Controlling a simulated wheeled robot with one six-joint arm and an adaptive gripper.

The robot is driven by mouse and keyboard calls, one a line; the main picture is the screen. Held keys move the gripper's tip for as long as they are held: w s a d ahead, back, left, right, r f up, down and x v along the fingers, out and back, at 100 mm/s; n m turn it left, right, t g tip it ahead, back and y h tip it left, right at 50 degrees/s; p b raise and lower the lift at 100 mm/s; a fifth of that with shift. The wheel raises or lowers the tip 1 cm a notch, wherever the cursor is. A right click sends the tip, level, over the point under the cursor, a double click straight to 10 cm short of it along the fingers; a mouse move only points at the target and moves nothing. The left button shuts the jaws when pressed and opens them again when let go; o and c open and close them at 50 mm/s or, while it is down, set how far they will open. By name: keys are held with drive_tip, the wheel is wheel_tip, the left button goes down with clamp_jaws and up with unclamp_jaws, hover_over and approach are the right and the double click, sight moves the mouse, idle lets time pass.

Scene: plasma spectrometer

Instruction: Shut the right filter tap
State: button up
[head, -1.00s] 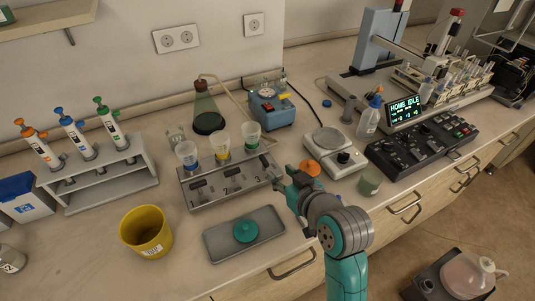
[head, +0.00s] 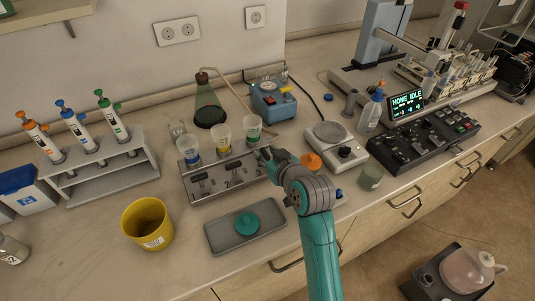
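The filter manifold (head: 207,199) is a grey metal block with several taps on its front, numbered labels and three cups on top. The right filter cup (head: 253,130), with a green band, stands at its right end. The right tap is hidden behind my gripper and wrist. The left tap (head: 197,178) and the middle tap (head: 230,168) show as dark handles. My gripper (head: 264,155) is at the right end of the manifold, at the right tap's place. I cannot tell whether its fingers touch the tap or are open or shut.
A grey tray (head: 220,238) with a teal disc (head: 246,223) lies in front of the manifold. A yellow bin (head: 147,223) stands to the left. A balance (head: 335,147), a small beaker (head: 370,177) and an orange cap (head: 312,161) are to the right. A blue pump (head: 272,103) stands behind.

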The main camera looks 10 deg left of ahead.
clamp_jaws()
drive_tip(key=shift+s+a+m+h, duration=0.1)
drive_tip(key=shift+m+h, duration=0.2)
drive_tip(key=shift+a+m+t+h, duration=0.1)
drive_tip(key=shift+m+t+h, duration=0.3)
drive_tip(key=shift+m+h, duration=0.15)
drive_tip(key=m+h, duration=0.1)
drive_tip(key=m+t+h, duration=0.1)
drive_tip(key=h, duration=0.1)
drive_tip(key=m+h, duration=0.1)
drive_tip(key=m, duration=0.1)
drive_tip(key=shift+s+a+h, duration=0.1)
drive_tip(key=shift+a+h, duration=0.25)
drive_tip(key=m+h, duration=0.6)
drive_tip(key=shift+a+g+h, duration=0.25)
drive_tip(key=shift+g+h, duration=0.15)
drive_tip(key=shift+f+m, duration=0.1)
drive_tip(key=shift+m, duration=0.15)
